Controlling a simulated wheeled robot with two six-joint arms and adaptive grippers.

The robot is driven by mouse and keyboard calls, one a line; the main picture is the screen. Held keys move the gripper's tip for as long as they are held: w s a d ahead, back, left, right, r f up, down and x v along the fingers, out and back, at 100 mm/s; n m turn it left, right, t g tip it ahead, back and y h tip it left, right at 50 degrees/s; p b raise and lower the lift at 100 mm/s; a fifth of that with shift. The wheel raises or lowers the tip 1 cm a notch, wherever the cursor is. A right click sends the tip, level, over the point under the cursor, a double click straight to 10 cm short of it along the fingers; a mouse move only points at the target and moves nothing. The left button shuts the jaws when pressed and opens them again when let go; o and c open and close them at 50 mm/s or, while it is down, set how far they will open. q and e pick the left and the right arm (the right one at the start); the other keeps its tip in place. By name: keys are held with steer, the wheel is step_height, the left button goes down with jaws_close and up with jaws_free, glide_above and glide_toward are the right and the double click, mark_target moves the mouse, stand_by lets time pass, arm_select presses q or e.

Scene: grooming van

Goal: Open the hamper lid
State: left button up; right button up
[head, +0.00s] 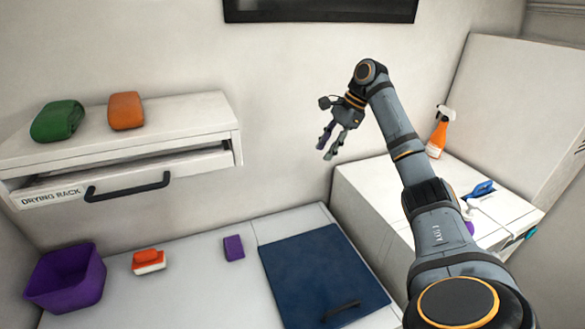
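The hamper lid is most likely the dark blue square panel (318,268) set in the white counter at the lower middle. It lies flat and looks closed. A black bar handle (342,310) sits near its front edge. My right gripper (325,152) hangs in the air well above and behind the lid, near the back wall, fingers pointing down and to the left. Its two fingers are apart with nothing between them. My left gripper is not in view.
A drying rack drawer with a black handle (128,188) juts out at left, carrying green (58,121) and orange (126,110) rolled towels. A purple bin (66,278), an orange-white brush (148,261) and a purple block (234,247) stand on the counter. A spray bottle (438,135) stands right.

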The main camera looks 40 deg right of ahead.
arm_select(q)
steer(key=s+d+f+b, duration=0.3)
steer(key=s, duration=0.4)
arm_select(e)
step_height(320, 180, down, 9)
steer(key=a+p, duration=0.2)
steer(key=shift+w+a, duration=0.2)
steer(key=shift+w, duration=0.2)
steer(key=shift+s+a, duration=0.1)
steer(key=shift+c, duration=0.4)
steer(key=shift+f, duration=0.1)
steer(key=shift+c, duration=1.2)
jaws_close()
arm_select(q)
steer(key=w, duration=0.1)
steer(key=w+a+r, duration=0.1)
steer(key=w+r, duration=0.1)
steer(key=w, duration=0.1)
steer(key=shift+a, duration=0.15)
